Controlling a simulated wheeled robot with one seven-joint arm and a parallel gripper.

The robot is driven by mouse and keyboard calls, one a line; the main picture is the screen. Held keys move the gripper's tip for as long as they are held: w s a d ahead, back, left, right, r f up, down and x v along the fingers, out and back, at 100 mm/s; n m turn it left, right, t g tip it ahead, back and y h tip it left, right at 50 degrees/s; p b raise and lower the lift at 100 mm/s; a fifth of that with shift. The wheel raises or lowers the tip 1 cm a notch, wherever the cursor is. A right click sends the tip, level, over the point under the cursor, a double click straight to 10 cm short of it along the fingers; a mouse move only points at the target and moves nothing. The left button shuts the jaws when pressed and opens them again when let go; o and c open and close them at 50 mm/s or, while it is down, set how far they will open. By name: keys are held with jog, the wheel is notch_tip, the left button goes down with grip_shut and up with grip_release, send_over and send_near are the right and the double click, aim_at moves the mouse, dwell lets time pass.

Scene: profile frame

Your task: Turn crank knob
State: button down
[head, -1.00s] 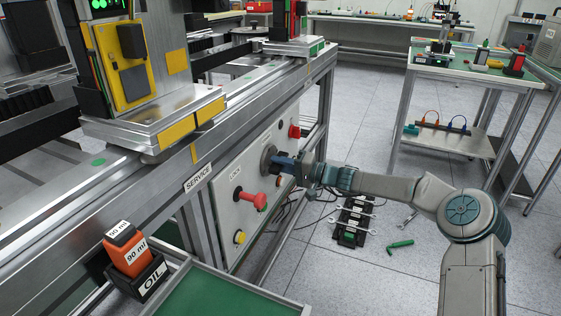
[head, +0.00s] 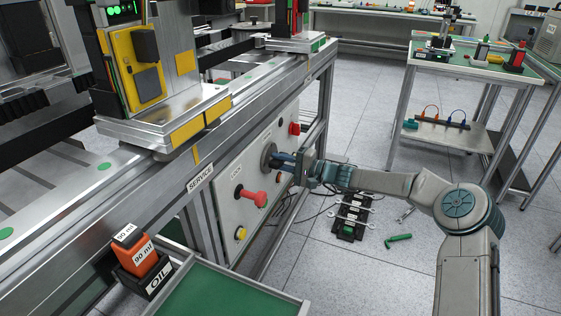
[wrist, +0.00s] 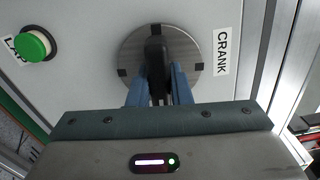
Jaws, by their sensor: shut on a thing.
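The crank is a round grey metal disc (wrist: 190,50) with dark marks at its rim and a black knob (wrist: 154,50) across its face. A label reading CRANK (wrist: 221,52) is on the panel to its right in the wrist view. My gripper (wrist: 160,85) is shut on the black knob, with a blue finger on each side of it. In the head view the disc (head: 267,156) is on the white service panel, and my gripper (head: 281,161) reaches it from the right. The fingers hide part of the knob there.
A red handle (head: 252,196) sticks out of the panel by the LOCK label. A yellow button (head: 240,233) and a red knob (head: 294,129) are also on it. An orange oil bottle (head: 143,260) stands in a black holder. Tools lie on the floor.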

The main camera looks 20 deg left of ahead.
jog(key=c, duration=1.3)
grip_release()
jog(key=shift+d, duration=0.1)
jog(key=d+p, duration=0.1)
jog(key=d, duration=0.8)
jog(key=s+d+p, duration=0.1)
jog(key=d, duration=0.3)
jog(key=shift+d+p, duration=0.3)
jog(key=shift+d, duration=0.05)
jog(key=shift+s, duration=0.1)
